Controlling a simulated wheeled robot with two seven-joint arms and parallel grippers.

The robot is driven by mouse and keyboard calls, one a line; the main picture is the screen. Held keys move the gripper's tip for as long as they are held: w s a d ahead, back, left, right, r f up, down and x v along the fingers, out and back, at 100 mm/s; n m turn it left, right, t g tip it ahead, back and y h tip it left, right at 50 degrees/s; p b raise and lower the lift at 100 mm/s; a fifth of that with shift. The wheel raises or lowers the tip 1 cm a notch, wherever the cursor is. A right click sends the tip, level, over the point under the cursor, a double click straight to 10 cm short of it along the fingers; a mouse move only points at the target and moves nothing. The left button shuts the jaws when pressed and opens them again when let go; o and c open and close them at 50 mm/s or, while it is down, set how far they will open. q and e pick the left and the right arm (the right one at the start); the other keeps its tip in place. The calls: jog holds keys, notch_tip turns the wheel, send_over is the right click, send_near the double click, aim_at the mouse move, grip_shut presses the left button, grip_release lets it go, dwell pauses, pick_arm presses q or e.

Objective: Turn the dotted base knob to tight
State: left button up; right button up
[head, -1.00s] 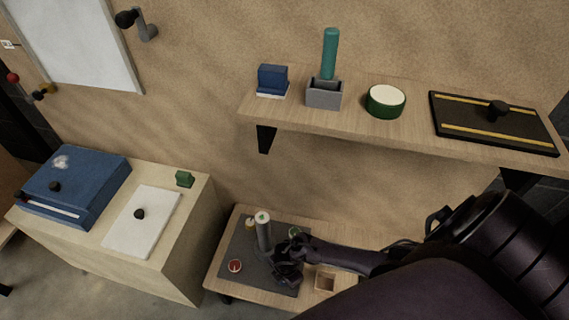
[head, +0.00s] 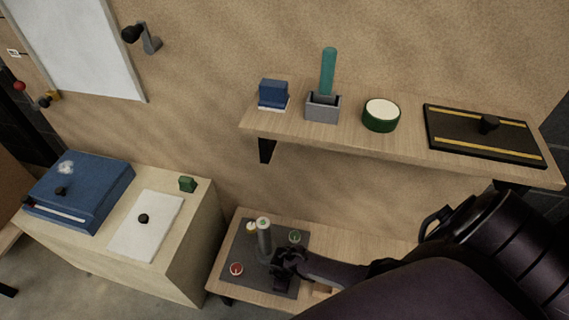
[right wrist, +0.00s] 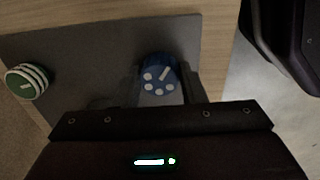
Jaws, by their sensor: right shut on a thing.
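The dotted base knob (right wrist: 158,80) is blue with several white dots and a white line on its top. It shows in the right wrist view on a dark grey panel (right wrist: 90,52). My right gripper (right wrist: 160,92) is shut on this knob, one finger on each side. In the head view my right gripper (head: 288,262) is over the right part of the same grey panel (head: 275,283) and hides the blue knob. My left gripper is not in view.
A grey post (head: 264,240) stands on the panel close left of my gripper. A wooden shelf (head: 340,137) with several objects is above.

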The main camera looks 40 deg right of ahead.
jog(key=m, duration=0.4)
jog(key=shift+a+m+p, duration=0.1)
jog(key=shift+m+p, duration=0.2)
jog(key=shift+p, duration=0.05)
jog(key=m, duration=0.3)
jog(key=shift+m, duration=0.3)
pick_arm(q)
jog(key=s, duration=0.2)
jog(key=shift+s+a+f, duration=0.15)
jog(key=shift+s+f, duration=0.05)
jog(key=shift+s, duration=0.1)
pick_arm(e)
jog(key=shift+m, duration=0.5)
jog(key=shift+w, duration=0.1)
jog(key=o, duration=1)
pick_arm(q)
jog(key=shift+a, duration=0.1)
